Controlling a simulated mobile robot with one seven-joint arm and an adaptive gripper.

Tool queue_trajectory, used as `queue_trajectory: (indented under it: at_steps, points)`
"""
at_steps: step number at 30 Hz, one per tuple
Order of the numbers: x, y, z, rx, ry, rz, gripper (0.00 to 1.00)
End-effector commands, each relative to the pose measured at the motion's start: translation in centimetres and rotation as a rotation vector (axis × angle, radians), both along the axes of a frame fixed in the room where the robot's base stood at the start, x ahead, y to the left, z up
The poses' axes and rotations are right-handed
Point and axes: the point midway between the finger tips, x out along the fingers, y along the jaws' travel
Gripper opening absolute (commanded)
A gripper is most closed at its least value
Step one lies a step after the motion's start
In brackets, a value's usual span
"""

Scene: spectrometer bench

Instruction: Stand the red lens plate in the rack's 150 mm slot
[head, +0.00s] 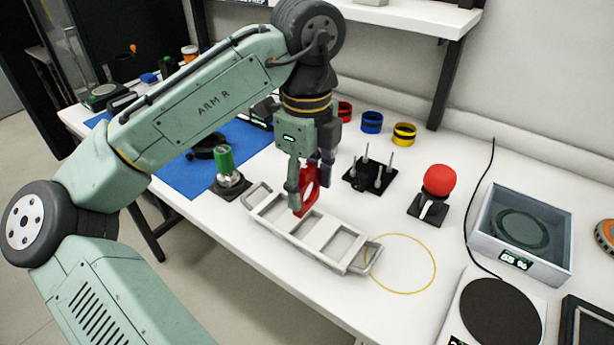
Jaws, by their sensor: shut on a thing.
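The red lens plate (311,190) is upright between the fingers of my gripper (309,173), which is shut on it. The plate has a round opening. It is over the left part of the white rack (333,257), near its back rail. I cannot tell whether its lower edge is inside a slot or just above the rack. The rack lies on the white bench with several open slots and a handle at each end. No slot marking is readable, so I cannot tell which is the 150 mm slot. My fingers hide part of the plate.
A post stand (370,175) is behind the rack, with a red-domed device (438,183) to its right. A green-topped holder (226,169) stands left of the rack. A yellow ring (436,268) lies by its right end. A grey box (520,232) is farther right.

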Motion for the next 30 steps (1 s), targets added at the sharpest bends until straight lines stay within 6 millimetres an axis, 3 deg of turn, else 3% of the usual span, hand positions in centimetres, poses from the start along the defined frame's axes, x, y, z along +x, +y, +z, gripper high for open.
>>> queue_trajectory:
  at_steps: [15,30]
  points:
    - [0.0,0.0,-5.0,-0.001,0.001,-0.001,0.2]
    - [0.0,0.0,-5.8,0.0,0.0,0.0,0.2]
